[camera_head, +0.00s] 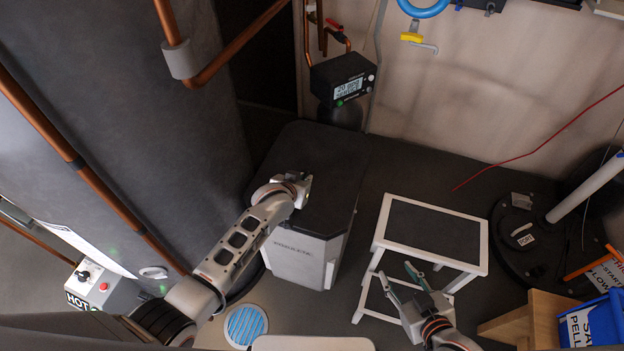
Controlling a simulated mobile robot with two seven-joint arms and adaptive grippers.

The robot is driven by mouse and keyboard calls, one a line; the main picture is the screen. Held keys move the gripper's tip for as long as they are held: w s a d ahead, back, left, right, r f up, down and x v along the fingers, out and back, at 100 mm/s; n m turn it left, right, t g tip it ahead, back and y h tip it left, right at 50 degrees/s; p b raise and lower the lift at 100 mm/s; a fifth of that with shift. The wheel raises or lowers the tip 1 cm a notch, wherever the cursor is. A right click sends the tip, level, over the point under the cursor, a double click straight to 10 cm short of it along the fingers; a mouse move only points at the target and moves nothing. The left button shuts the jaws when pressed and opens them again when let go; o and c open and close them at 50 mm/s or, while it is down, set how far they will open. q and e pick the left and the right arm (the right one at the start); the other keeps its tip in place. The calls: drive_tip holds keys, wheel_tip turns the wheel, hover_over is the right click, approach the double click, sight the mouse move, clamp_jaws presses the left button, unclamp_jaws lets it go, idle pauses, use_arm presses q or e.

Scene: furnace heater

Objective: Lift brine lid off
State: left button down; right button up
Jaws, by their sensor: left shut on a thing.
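The brine lid (328,160) is a dark panel on top of a grey brine cabinet (296,260), left of centre. It looks flat and appears to rest on the cabinet. My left gripper (303,188) reaches in from the left and is shut at the lid's left side, over its top. The part in its fingers is hidden by the gripper and too small to make out, but it appears to belong to the lid. My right gripper (398,275) is open and empty, with its fingers apart in front of the white-framed step stool.
The step stool (432,233) stands right of the cabinet. A control head with a display (344,78) is behind the lid. A large grey tank (130,110) fills the left. A round black base (530,262), wooden stand (540,318) and blue bin (600,322) stand right.

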use_arm(q)
drive_tip(key=shift+w+r+p, duration=0.1)
drive_tip(key=shift+r+p, duration=1.05)
drive_tip(key=shift+r, duration=0.2)
drive_tip(key=shift+r+p, duration=0.9)
drive_tip(key=shift+p, duration=0.1)
use_arm(e)
drive_tip(key=r, duration=0.2)
drive_tip(key=w+r, duration=0.1)
drive_tip(key=r, duration=0.2)
drive_tip(key=shift+w+d+r, duration=0.1)
drive_tip(key=shift+w+r, duration=0.1)
drive_tip(key=shift+r, duration=0.05)
use_arm(q)
drive_tip(key=shift+f, duration=0.1)
use_arm(e)
drive_tip(key=shift+s+f, duration=0.15)
drive_tip(key=shift+s, duration=0.05)
